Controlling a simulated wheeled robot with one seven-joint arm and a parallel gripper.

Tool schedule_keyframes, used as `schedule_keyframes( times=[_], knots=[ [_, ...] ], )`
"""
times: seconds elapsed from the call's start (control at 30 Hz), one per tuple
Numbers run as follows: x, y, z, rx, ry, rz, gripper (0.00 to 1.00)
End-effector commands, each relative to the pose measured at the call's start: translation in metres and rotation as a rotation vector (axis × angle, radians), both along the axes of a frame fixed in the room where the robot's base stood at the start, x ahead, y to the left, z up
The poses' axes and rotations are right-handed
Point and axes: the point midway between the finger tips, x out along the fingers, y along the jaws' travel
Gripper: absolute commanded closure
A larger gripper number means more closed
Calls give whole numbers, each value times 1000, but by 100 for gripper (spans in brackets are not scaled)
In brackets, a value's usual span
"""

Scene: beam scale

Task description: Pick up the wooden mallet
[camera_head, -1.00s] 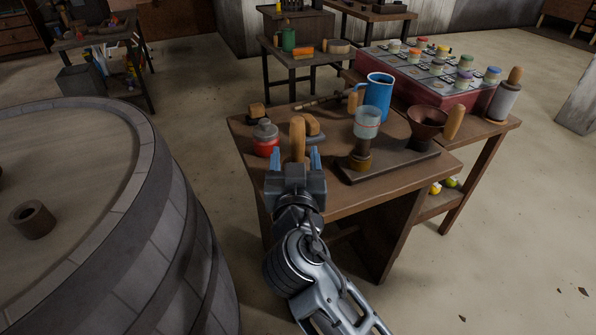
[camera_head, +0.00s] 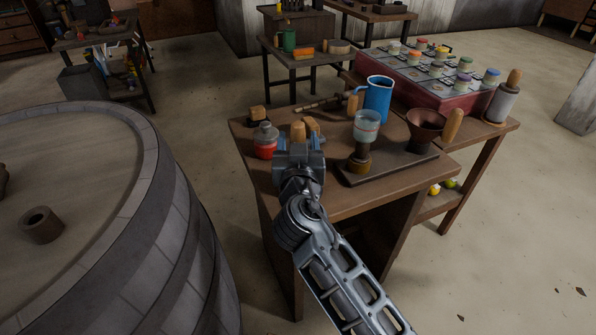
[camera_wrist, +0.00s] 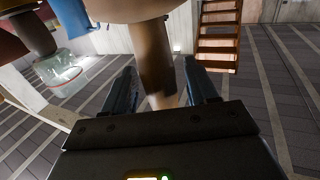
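The wooden mallet appears to be the upright piece with a light wooden end (camera_head: 298,130) near the table's front left. My gripper (camera_head: 298,150) is in front of it and hides its lower part. In the wrist view, a brown wooden shaft (camera_wrist: 155,58) with a paler end lies between the two fingers of my gripper (camera_wrist: 160,88). The fingers are apart, with a gap on each side of the shaft. My gripper is open and holds nothing.
A red jar (camera_head: 265,142) stands close left of my gripper. A glass-topped piece (camera_head: 365,130) stands on a dark tray (camera_head: 400,170) to the right, with a blue mug (camera_head: 378,98) behind. A large barrel (camera_head: 180,210) is at left.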

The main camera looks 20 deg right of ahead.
Motion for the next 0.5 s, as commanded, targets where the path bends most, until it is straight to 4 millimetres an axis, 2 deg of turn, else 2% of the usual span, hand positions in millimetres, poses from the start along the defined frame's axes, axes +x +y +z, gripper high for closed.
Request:
schedule_keyframes(
  times=[0.07, 0.5],
  knots=[
    [0, 0, 0, 0, 0, 0, 50],
    [0, 0, 0, 0, 0, 0, 92]
  ],
)
